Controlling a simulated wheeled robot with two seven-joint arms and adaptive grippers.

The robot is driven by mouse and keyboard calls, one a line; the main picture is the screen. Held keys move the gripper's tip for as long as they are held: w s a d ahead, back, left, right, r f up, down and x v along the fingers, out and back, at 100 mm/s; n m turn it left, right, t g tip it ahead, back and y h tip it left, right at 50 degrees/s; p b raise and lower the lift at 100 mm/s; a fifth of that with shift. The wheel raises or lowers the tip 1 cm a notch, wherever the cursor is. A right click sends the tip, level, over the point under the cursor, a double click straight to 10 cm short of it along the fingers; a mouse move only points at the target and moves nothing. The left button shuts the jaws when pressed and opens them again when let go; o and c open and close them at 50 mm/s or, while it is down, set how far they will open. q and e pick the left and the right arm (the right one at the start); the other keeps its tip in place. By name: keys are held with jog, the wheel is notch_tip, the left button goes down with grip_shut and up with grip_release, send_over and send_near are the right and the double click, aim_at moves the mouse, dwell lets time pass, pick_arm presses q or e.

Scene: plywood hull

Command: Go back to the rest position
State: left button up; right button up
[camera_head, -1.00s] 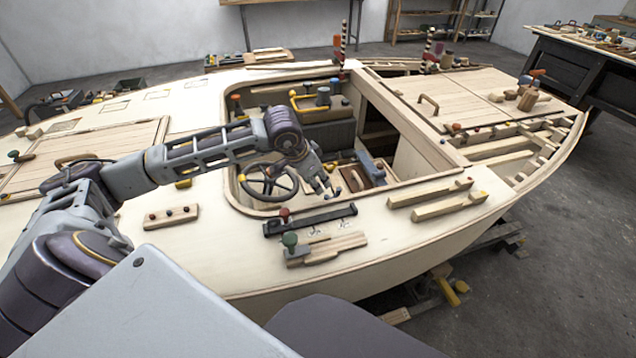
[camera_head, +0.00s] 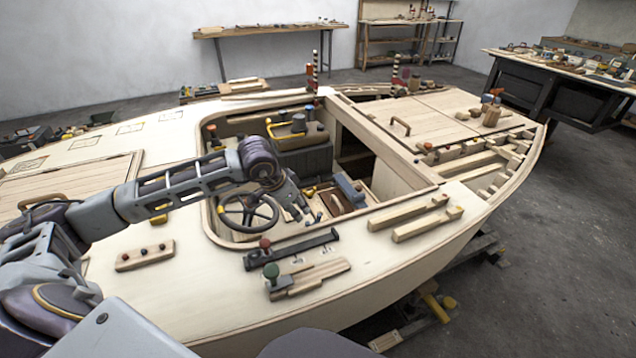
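My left gripper (camera_head: 302,207) hangs over the cockpit opening of the plywood hull, just right of the steering wheel (camera_head: 248,212). Its fingers are small and dark at this distance, so I cannot tell whether they are open or shut, and I see nothing clearly held. My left arm reaches in from the left across the pale deck (camera_head: 175,280). My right gripper is not in view.
A dark latch bar (camera_head: 292,250) and wooden blocks (camera_head: 310,278) lie on the near deck. Two wooden rails (camera_head: 408,212) sit right of the cockpit. A workbench (camera_head: 560,85) stands at the back right. Grey floor right of the hull is mostly clear.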

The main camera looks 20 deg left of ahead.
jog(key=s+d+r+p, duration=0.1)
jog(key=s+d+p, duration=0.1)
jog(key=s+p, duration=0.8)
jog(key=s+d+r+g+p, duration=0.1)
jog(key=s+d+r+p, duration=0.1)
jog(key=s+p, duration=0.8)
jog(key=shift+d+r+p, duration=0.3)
jog(key=shift+p, duration=0.5)
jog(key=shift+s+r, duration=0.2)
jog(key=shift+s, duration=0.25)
